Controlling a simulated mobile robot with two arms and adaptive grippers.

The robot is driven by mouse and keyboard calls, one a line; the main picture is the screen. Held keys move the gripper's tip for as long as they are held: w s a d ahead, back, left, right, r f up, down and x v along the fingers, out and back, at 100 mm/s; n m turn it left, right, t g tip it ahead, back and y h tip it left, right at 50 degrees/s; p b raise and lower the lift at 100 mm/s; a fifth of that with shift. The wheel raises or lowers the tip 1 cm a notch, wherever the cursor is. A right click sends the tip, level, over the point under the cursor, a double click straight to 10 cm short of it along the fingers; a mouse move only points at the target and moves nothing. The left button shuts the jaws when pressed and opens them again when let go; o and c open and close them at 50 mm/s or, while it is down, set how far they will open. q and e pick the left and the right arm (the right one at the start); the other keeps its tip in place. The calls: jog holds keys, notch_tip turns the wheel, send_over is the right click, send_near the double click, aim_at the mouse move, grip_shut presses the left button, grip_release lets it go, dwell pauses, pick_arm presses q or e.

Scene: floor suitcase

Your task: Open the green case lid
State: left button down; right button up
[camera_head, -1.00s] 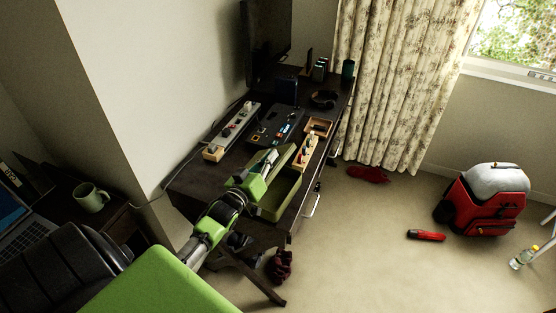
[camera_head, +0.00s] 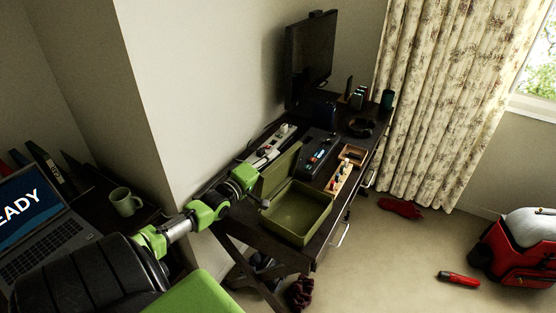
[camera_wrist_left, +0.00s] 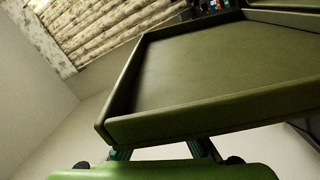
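The green case (camera_head: 298,216) sits on the dark desk with its lid (camera_head: 279,172) raised on its left side. The inside of the case looks empty. My left gripper (camera_head: 262,199) is at the left of the case, beside the lower near edge of the lid. In the left wrist view a green panel with a raised rim (camera_wrist_left: 200,120) fills the middle, and the fingers (camera_wrist_left: 160,153) run behind its edge. The fingertips are hidden, so I cannot tell whether they touch or grip it. My right gripper is not in view.
A power strip (camera_head: 271,146), a wooden tray (camera_head: 353,154) and a narrow holder (camera_head: 341,178) lie around the case. A monitor (camera_head: 310,58) stands behind. A mug (camera_head: 126,202) and laptop (camera_head: 45,228) are at left.

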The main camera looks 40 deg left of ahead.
pick_arm(q)
jog(key=shift+s+a+f, duration=0.1)
jog(key=shift+a+f, duration=0.15)
jog(key=shift+a, duration=0.15)
jog(key=shift+n, duration=0.3)
jog(key=c, duration=2.2)
grip_release()
jog(key=shift+a, duration=0.1)
jog(key=shift+c, duration=0.2)
jog(key=s+d, duration=0.1)
jog(key=s, duration=1.1)
jog(key=shift+d, duration=0.35)
jog(key=shift+f, duration=0.1)
